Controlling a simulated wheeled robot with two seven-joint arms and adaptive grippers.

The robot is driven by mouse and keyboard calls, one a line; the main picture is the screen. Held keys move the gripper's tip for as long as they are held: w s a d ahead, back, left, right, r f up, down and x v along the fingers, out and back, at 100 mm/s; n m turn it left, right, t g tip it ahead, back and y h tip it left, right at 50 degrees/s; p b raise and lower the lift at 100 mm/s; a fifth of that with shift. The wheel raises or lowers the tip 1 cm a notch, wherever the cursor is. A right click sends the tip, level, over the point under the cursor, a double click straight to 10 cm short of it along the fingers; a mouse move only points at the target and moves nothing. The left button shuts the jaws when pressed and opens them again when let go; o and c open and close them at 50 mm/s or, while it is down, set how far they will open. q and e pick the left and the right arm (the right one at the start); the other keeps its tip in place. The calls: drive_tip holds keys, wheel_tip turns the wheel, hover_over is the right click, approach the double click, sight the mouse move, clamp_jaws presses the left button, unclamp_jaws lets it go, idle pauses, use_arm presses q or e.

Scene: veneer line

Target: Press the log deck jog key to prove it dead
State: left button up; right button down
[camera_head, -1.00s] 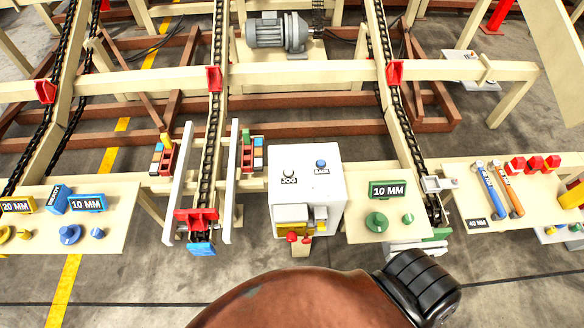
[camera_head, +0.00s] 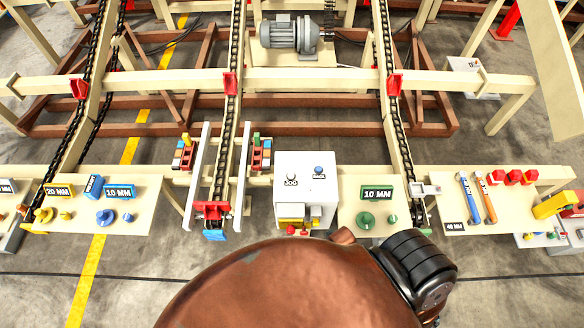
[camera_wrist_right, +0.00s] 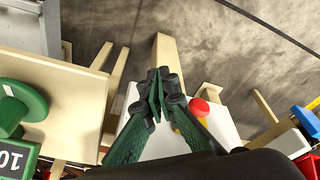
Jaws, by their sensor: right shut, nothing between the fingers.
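The white control box (camera_head: 322,193) stands mid-picture in the head view. Its top carries the dark, ring-like JOG key (camera_head: 291,178) with its label and a blue key (camera_head: 319,171) beside it. In the wrist view my right gripper (camera_wrist_right: 157,82) has its green fingers together, empty, over the front of a white box (camera_wrist_right: 190,141) with a red button (camera_wrist_right: 198,107). The JOG key does not show there. My right gripper is hidden in the head view, where my copper-coloured arm fills the bottom. My left gripper is not in view.
A beige table with a green 10 MM block (camera_head: 377,193) is just right of the box. A chain conveyor (camera_head: 226,150) with pale side rails runs left of it. Hammers (camera_head: 476,198) lie on the right table. A grey motor (camera_head: 290,33) sits behind.

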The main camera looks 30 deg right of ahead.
drive_tip(key=w+r+t+p, duration=0.15)
drive_tip(key=r+p, duration=0.25)
drive_tip(key=r, duration=0.7)
drive_tip(key=w+a+r+p, duration=0.1)
drive_tip(key=w+r+p, duration=0.15)
drive_tip(key=r, duration=0.95)
drive_tip(key=w+r+t+p, duration=0.15)
drive_tip(key=r+p, duration=0.35)
drive_tip(key=r, duration=0.6)
drive_tip(key=w+a+r+y+p, duration=0.1)
drive_tip(key=w+a+y, duration=0.35)
drive_tip(key=w, duration=0.75)
drive_tip(key=w+d+m+t+y, duration=0.1)
drive_tip(key=w+d, duration=0.3)
drive_tip(key=w, duration=0.5)
drive_tip(key=shift+w+m+t, duration=0.15)
drive_tip(key=shift+m+t, duration=0.35)
drive_tip(key=shift+m, duration=0.4)
